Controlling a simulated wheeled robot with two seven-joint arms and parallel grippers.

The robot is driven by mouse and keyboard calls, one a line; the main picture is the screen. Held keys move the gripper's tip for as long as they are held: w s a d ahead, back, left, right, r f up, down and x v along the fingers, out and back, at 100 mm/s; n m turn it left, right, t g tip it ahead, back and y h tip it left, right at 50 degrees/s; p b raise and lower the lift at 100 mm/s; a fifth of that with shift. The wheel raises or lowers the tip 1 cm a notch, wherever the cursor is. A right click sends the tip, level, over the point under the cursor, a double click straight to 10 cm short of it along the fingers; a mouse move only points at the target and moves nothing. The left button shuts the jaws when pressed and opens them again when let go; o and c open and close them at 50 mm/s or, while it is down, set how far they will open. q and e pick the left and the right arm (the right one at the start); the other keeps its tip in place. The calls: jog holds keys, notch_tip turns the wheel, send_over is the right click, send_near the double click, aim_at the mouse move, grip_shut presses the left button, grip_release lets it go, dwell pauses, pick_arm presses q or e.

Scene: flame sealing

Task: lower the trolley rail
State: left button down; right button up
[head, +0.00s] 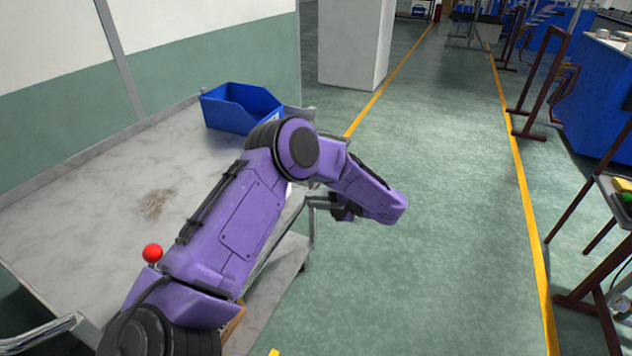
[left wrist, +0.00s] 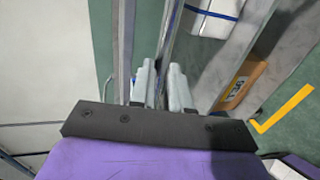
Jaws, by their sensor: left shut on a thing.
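The trolley (head: 100,215) has a pale, marbled top and stands at the left of the head view. Its metal rail (head: 311,225) shows at the right edge, partly hidden by my left arm. My left gripper (head: 343,208) is at that edge, mostly hidden behind my purple wrist. In the left wrist view, the two grey fingers (left wrist: 161,88) are close together, shut on the metal rail (left wrist: 169,45) that runs between them. A red ball knob (head: 152,252) stands near the trolley's front corner. My right gripper is not in view.
A blue bin (head: 241,107) sits at the trolley's far end. A cardboard box (left wrist: 241,85) lies lower down beside the rail. Green floor right of the trolley is clear up to the yellow line (head: 525,200). Dark metal stands (head: 545,80) line the right side.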

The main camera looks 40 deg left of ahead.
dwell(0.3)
pick_arm(q)
jog(key=c, duration=1.1)
grip_release()
jog(key=shift+d, duration=0.1)
jog(key=b+v, duration=0.2)
jog(key=v, duration=0.8)
jog(key=shift+d, duration=0.3)
